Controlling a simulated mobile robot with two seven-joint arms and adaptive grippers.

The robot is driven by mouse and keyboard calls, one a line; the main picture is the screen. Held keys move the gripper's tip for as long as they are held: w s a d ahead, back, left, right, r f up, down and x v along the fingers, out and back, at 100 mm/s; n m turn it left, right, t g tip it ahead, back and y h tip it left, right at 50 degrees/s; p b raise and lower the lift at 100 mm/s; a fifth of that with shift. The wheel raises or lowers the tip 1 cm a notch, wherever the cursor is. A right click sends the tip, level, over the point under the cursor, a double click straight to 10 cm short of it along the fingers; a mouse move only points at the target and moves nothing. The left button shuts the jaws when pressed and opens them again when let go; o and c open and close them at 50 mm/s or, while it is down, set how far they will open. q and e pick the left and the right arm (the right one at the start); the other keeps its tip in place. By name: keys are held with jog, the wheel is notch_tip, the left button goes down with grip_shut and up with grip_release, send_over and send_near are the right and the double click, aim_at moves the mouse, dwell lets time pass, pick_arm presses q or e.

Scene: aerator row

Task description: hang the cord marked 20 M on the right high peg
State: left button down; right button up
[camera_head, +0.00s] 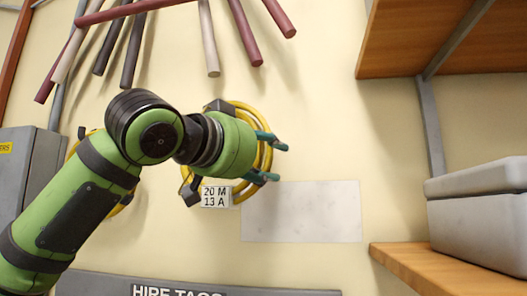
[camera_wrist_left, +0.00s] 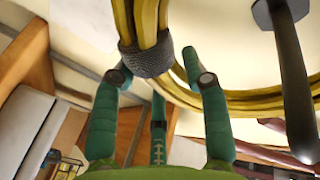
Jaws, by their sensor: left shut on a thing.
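The yellow cord coil (camera_head: 263,118) is against the cream wall in the head view, with its white tag (camera_head: 215,197) reading "20 M 13 A" at the lower left. My left gripper (camera_head: 277,161) is at the coil's right side, its forearm covering much of the coil. In the left wrist view its fingers (camera_wrist_left: 162,77) are on either side of a grey wrap (camera_wrist_left: 146,61) around the yellow strands (camera_wrist_left: 146,18), and they are shut on the cord. A dark block (camera_head: 219,106) shows at the coil's top. I cannot pick out the right high peg. My right gripper is not in view.
Another yellow coil (camera_head: 122,205) is partly hidden behind my left arm. Maroon, white and grey rods (camera_head: 210,45) stick out above. Wooden shelves (camera_head: 420,35) and a grey case (camera_head: 480,235) stand at the right. A blank pale panel (camera_head: 310,212) is below the gripper. The wall between gripper and shelves is clear.

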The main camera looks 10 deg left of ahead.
pick_arm(q)
jog(key=shift+w+f+b, duration=0.15)
jog(key=shift+f+b, duration=0.95)
jog(key=shift+f, duration=0.1)
jog(key=c, duration=0.6)
grip_release()
jog(key=shift+f, duration=0.2)
jog(key=shift+v, duration=4.1)
